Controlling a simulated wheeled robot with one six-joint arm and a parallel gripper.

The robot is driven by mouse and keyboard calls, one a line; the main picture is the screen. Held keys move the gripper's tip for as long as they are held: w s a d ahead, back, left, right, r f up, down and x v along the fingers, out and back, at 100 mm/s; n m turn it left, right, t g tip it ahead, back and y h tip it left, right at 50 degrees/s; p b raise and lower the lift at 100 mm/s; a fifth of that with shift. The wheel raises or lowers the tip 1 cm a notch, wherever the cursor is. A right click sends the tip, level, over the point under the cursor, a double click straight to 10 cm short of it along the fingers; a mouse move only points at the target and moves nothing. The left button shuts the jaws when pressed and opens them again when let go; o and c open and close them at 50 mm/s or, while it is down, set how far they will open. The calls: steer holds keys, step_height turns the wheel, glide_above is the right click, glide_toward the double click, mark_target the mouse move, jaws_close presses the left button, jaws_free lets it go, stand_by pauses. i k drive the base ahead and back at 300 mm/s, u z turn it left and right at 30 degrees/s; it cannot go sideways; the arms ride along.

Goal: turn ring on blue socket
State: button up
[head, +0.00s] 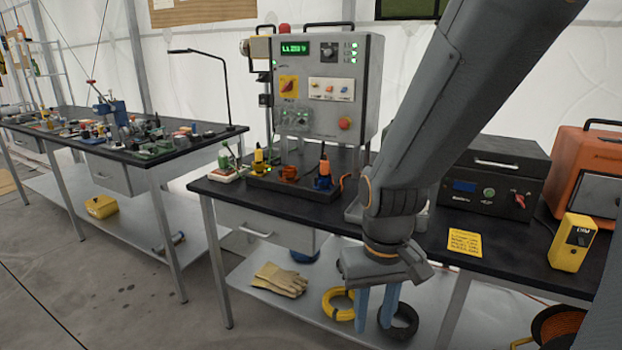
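The blue socket (323,182) is at the right end of a dark block (262,183) on the black workbench, below the grey control panel. An orange plug (324,167) with a dark cable stands upright at it. The ring at the socket is too small to tell apart from the blue body, and its turn position cannot be read. My gripper (373,318) hangs in front of the bench edge, right of and nearer than the socket. Its two blue fingers point down, apart, with nothing seen between them.
An orange socket (289,174) and a yellow plug (258,158) stand left of the blue socket. The control panel (330,88) rises behind. Right are a black case (495,178) and yellow meter (572,242). Gloves (280,279) and cable coils lie on the lower shelf.

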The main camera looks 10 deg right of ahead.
mark_target(317, 180)
steer(key=z, duration=0.05)
steer(key=k, duration=1.2)
steer(key=u, duration=0.55)
steer(key=i, duration=0.6)
steer(key=u, duration=0.45)
steer(key=i, duration=1.3)
steer(key=z, duration=0.8)
